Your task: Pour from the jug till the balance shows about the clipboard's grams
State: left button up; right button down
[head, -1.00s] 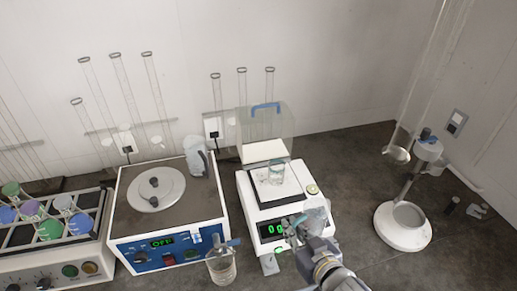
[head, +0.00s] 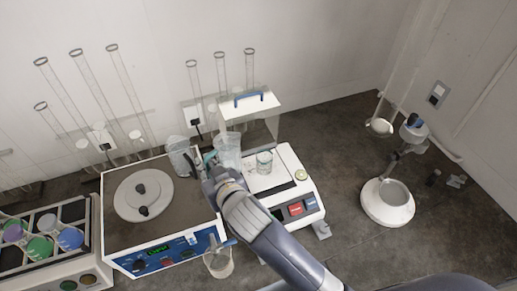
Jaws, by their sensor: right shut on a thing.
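A clear jug (head: 228,148) is in my right gripper (head: 212,160), which is shut on it at the back left of the balance. The jug is beside the small glass beaker (head: 264,162) that stands on the balance pan. I cannot tell the jug's exact tilt or what it contains. The clipboard is not in view. My left gripper is not in view.
A shaker (head: 115,240) with a round plate and a clear vessel (head: 180,156) stands left of the balance. A clear shield with a blue handle (head: 255,98) is behind. A jug-like vessel (head: 219,262) stands in front. A white-based stand (head: 388,212) is right.

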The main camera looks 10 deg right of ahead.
jog(key=shift+s+r, duration=0.1)
jog(key=shift+m+g+y, duration=0.4)
jog(key=shift+m+y, duration=0.1)
jog(key=shift+m, duration=0.2)
jog(key=shift+w+d+f, duration=0.1)
jog(key=shift+d+f, duration=0.1)
jog(key=shift+f, duration=0.55)
jog(key=shift+w+d+f, duration=0.15)
jog(key=shift+d+f, duration=0.1)
jog(key=shift+f, duration=0.45)
jog(key=shift+w+d+f, duration=0.1)
jog(key=shift+d+f, duration=0.1)
jog(key=shift+f, duration=0.55)
jog(key=shift+w+d+f+m+g+y, duration=0.15)
jog(key=shift+w+d+f+m, duration=0.15)
jog(key=shift+f, duration=0.1)
jog(key=shift+w+d+f+m+g+y, duration=0.15)
jog(key=shift+d+f+m, duration=0.05)
jog(key=shift+f+m, duration=0.15)
jog(key=d+b, duration=0.1)
jog(key=w+d+f+m+y+b, duration=0.1)
jog(key=shift+w+d+f+m+g+b, duration=0.1)
jog(key=shift+f+m+g+b, duration=0.15)
jog(key=shift+f+g+b, duration=0.05)
jog(key=shift+w+y, duration=0.1)
jog(key=shift+y, duration=0.2)
jog(key=shift+r, duration=0.1)
